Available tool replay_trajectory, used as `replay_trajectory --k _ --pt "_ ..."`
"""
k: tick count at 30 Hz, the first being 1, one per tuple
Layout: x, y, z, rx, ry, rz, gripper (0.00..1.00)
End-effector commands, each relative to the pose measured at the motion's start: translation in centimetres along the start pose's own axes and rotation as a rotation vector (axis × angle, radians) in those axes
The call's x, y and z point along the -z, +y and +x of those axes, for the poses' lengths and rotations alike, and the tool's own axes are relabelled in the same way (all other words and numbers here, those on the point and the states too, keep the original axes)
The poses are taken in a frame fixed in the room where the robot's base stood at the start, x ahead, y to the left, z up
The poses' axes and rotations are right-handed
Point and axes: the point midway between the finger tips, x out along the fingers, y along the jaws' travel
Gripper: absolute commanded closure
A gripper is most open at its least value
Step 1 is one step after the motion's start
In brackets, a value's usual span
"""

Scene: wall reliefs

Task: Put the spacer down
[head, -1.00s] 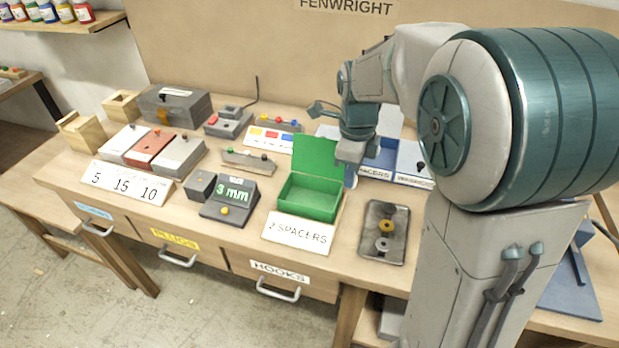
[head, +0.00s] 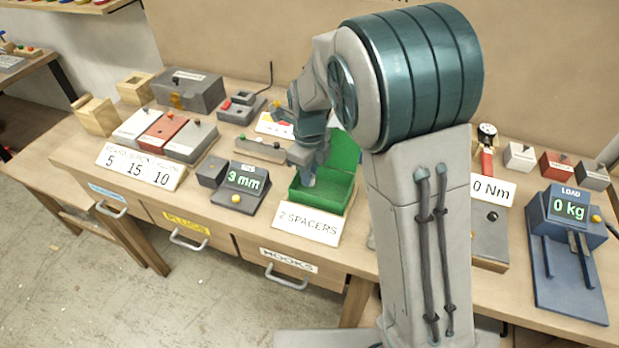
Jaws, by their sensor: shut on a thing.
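My gripper (head: 309,177) points down over the open green box (head: 331,201), with its fingertips at the left part of the box's opening. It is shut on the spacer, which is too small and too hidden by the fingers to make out. I cannot tell whether the fingertips are inside the box or just above it. The box's green lid stands up at the back, partly behind my arm. A white card reading "2 SPACERS" (head: 307,224) lies in front of the box.
A "3 mm" gauge (head: 243,188) stands close left of the box, with a grey bar-shaped block (head: 258,149) behind it. A blue load scale (head: 568,245) is at the right. My arm hides the bench right of the box.

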Motion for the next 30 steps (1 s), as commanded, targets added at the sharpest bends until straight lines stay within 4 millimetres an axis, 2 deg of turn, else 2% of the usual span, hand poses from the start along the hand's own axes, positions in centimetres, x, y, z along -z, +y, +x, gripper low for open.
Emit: replay_trajectory --k 3,6,18,19,21,30 --pt "0.1 0.0 1.9 -0.003 0.003 0.001 1.00" --pt "0.1 0.0 2.8 -0.002 0.002 0.002 1.00" --pt "0.1 0.0 3.3 -0.001 0.001 0.000 1.00" --pt "0.1 0.0 3.2 -0.001 0.001 0.000 0.72" --pt "0.1 0.0 3.2 -0.001 0.001 0.000 0.58" --pt "0.1 0.0 2.9 0.000 0.000 0.000 0.58"
